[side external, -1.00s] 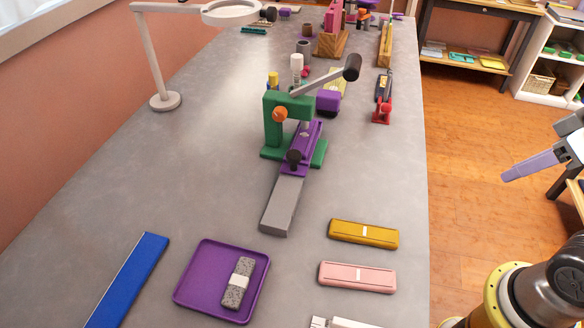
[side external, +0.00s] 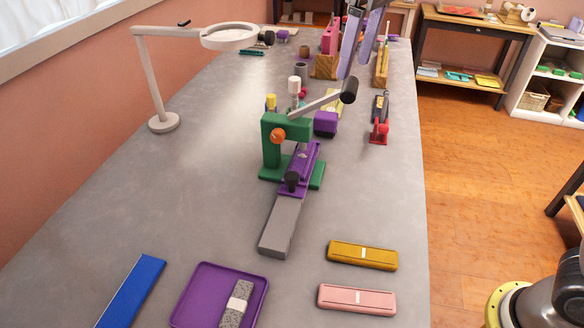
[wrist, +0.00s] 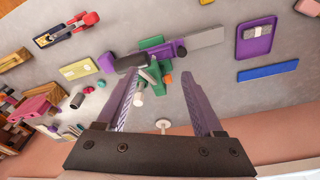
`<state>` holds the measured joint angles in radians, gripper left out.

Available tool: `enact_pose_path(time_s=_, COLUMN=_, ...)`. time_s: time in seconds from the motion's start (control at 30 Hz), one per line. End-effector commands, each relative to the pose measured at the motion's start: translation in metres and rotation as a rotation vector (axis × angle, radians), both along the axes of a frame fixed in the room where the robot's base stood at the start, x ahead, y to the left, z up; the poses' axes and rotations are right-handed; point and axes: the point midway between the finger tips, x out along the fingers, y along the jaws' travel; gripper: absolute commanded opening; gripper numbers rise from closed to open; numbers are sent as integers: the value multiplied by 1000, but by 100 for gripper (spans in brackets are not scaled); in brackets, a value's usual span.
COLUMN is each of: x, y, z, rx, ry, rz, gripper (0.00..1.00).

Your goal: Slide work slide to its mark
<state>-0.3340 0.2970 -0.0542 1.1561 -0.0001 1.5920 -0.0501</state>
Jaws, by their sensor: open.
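The purple work slide (side external: 298,172) with a dark knob (side external: 291,179) sits under a green press frame (side external: 270,136). It lies at the upper end of a grey track (side external: 281,226) that runs toward the front. The press has an orange knob and a lever with a dark handle. In the wrist view, the slide (wrist: 168,49) is beside the green frame, with the grey track (wrist: 207,38) to its right. My gripper (side external: 361,12) is open and empty, raised above the table, up and right of the press. Its lilac fingers (wrist: 160,80) are apart. I cannot make out the mark.
A yellow case (side external: 362,255) and a pink case (side external: 357,299) lie right of the track. A purple tray (side external: 196,290) holds a grey bar. A blue strip (side external: 131,291) lies at left, a lamp (side external: 163,122) behind. Bare table surrounds the track's front end.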

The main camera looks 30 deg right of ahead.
Motion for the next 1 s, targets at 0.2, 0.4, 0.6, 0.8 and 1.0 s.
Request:
enact_pose_path(time_s=0.2, x=41, y=64, z=-57, rx=-31, ry=78, rz=93, gripper=69)
enact_pose_path(time_s=0.4, x=43, y=88, z=-94, rx=-59, ry=139, rz=134, gripper=69)
enact_pose_path(time_s=0.6, x=41, y=91, z=-111, rx=-61, ry=143, rz=141, gripper=69)
enact_pose_path(time_s=0.8, x=41, y=90, z=-148, rx=-61, ry=143, rz=140, gripper=69)
enact_pose_path(time_s=1.0, x=41, y=90, z=-188, rx=-61, ry=143, rz=140, gripper=69)
